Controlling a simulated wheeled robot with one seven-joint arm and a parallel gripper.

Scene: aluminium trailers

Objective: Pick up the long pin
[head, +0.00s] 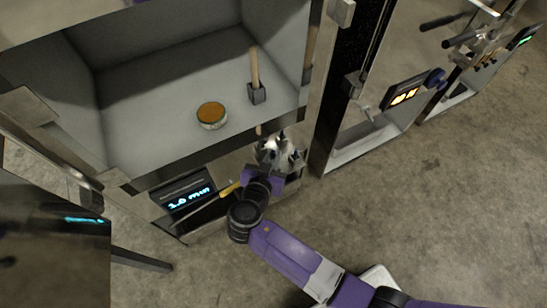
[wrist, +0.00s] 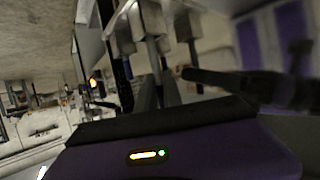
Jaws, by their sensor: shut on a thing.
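The wrist view is blurred, so I cannot tell whether this rod is the held thing.
In the open compartment (head: 165,90) stand a wooden-handled tool with a grey block (head: 257,93) and a round tin with an orange top (head: 211,115). A display panel (head: 184,196) is below. A second cabinet (head: 365,140) stands to the right. The concrete floor (head: 460,210) is clear at right.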

